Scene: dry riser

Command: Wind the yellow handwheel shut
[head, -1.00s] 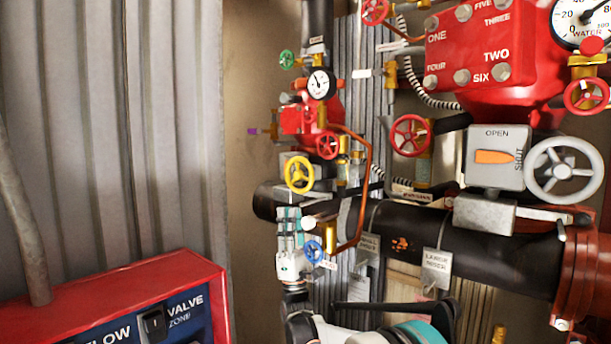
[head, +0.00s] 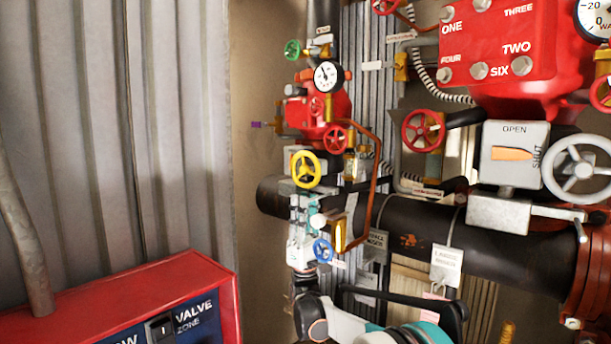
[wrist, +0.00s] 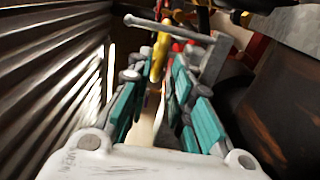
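A yellow piece, apparently the handwheel (wrist: 158,55), shows edge-on beyond the fingertips, roughly in line with the gap. I see no grip on it; whether a finger touches the rim cannot be told.
A blue handwheel (head: 323,250) is right beside my gripper. The black pipe (head: 410,228) runs behind it to the right. A red handwheel (head: 336,138) and a gauge (head: 328,76) sit above. A red panel box (head: 190,276) stands at lower left, before corrugated sheeting (head: 110,130).

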